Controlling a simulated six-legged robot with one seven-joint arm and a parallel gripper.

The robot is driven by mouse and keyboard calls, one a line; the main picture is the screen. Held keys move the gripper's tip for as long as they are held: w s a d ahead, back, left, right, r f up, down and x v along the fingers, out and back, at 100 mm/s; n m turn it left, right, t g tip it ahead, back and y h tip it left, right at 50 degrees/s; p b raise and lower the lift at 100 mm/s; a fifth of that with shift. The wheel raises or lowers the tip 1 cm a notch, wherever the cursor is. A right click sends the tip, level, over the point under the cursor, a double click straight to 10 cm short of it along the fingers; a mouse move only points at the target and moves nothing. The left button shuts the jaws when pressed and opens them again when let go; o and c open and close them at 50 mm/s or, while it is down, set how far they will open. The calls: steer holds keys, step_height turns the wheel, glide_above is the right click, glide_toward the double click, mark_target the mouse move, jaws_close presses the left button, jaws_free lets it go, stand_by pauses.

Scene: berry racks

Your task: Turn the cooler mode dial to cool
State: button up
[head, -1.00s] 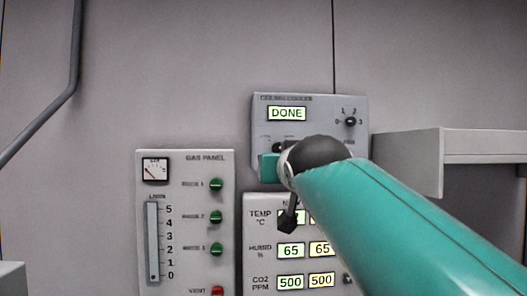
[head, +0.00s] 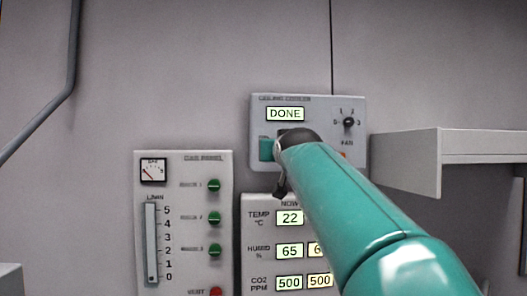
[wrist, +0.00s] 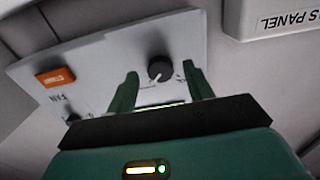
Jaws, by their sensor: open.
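The ceiling cooler panel (head: 308,103) is a grey box on the wall with a lit display reading DONE. Its black mode dial (wrist: 160,68) shows in the wrist view, between or just beyond my fingertips; whether they touch it I cannot tell. My gripper (wrist: 160,71) is open, one dark green finger on each side of the dial. In the head view my arm covers the dial and most of the gripper. The dial's label is too small to read.
A fan knob (head: 348,122) and an orange button (wrist: 55,77) sit on the same panel. Below are the gas panel (head: 185,240) and a readout panel (head: 258,233). A grey shelf (head: 412,165) juts out at right.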

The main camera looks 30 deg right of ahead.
steer(key=shift+w+d, duration=0.2)
steer(key=shift+w, duration=0.25)
steer(key=c, duration=1)
